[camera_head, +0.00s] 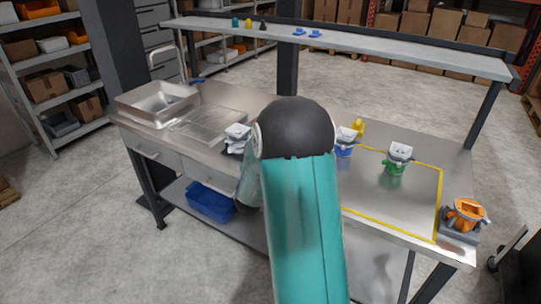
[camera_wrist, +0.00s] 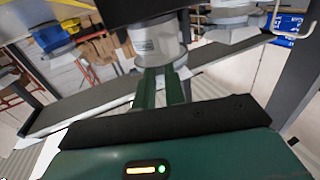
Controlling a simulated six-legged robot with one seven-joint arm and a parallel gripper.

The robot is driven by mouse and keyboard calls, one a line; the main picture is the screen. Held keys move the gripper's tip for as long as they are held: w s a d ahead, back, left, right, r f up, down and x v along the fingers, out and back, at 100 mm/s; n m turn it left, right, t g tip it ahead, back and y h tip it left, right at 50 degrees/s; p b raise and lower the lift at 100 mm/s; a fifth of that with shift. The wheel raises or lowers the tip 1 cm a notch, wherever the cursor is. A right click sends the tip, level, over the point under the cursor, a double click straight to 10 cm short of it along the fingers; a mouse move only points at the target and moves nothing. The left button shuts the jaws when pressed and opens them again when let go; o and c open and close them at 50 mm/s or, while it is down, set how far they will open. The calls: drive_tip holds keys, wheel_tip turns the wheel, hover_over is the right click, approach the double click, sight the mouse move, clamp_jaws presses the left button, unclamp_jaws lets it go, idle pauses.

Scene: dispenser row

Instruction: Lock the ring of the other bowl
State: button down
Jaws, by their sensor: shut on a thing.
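In the wrist view, my gripper (camera_wrist: 160,84) has its green fingers close together, shut at the lower edge of a pale translucent cylindrical bowl (camera_wrist: 158,42) with a small label. A dark part covers the bowl's top, and I cannot tell its ring's lock position. A second pale bowl-like part (camera_wrist: 230,14) is beside it to the right. In the head view, my arm hides my gripper. A white-topped dispenser (camera_head: 238,132) stands left of my arm; a blue one (camera_head: 344,147), a green one (camera_head: 397,160) and an orange one (camera_head: 466,212) stand to its right.
A yellow object (camera_head: 358,127) stands behind the blue dispenser. A metal tray (camera_head: 157,103) sits at left. A raised shelf (camera_head: 400,52) runs along the back, with small coloured pieces.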

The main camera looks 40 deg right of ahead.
drive_tip(key=shift+w+a+m+g+h, duration=0.2)
drive_tip(key=shift+w+m+g+h, duration=0.1)
drive_tip(key=shift+m+g+h, duration=0.3)
drive_tip(key=shift+w+a+m+g+h, duration=0.2)
drive_tip(key=shift+w+m+g+h, duration=0.15)
drive_tip(key=shift+g, duration=0.35)
drive_tip(key=c, duration=1.7)
unclamp_jaws()
drive_tip(key=v, duration=1.3)
drive_tip(key=shift+s+a+r, duration=0.1)
drive_tip(key=shift+a, duration=0.3)
